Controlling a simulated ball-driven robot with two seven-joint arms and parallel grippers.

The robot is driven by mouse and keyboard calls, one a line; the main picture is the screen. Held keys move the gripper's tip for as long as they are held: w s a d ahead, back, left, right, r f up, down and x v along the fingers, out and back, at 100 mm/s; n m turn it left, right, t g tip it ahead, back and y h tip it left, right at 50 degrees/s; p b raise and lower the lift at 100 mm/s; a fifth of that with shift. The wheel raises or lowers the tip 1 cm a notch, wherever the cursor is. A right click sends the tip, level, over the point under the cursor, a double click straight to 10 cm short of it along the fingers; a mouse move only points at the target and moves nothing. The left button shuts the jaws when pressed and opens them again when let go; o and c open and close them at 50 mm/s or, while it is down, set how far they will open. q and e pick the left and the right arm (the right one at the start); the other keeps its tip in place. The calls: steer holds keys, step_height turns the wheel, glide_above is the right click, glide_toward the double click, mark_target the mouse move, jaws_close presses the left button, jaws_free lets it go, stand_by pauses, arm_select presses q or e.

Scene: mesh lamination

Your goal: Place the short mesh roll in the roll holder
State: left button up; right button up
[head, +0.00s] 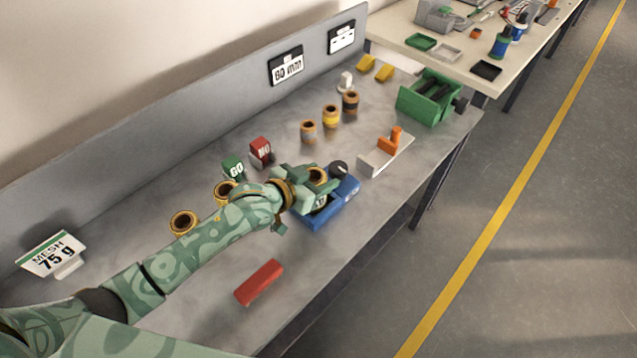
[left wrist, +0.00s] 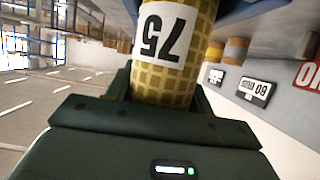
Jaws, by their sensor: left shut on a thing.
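My left gripper (head: 312,188) is shut on a yellow mesh roll (left wrist: 172,60) with a white label reading 75, as the left wrist view shows. In the head view the roll's round end (head: 317,174) shows between the fingers. The gripper is over a blue fixture (head: 318,219), which looks like the roll holder. The gripper hides much of it, so I cannot tell whether the roll touches it. Two other mesh rolls stand on the bench beside my left arm, one farther left (head: 183,222) and one nearer the gripper (head: 225,189). My right gripper is out of view.
GO (head: 233,168) and NO (head: 261,151) blocks stand behind the gripper. Several banded rolls (head: 331,116), a grey block with an orange lever (head: 378,158) and a green machine (head: 429,98) are farther along. A red bar (head: 259,282) lies near the front edge, with bare bench around it.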

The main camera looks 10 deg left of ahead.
arm_select(q)
steer(key=shift+f, duration=0.85)
steer(key=shift+r, duration=0.1)
steer(key=o, duration=1.2)
steer(key=p+v, duration=0.3)
steer(key=v, duration=0.9)
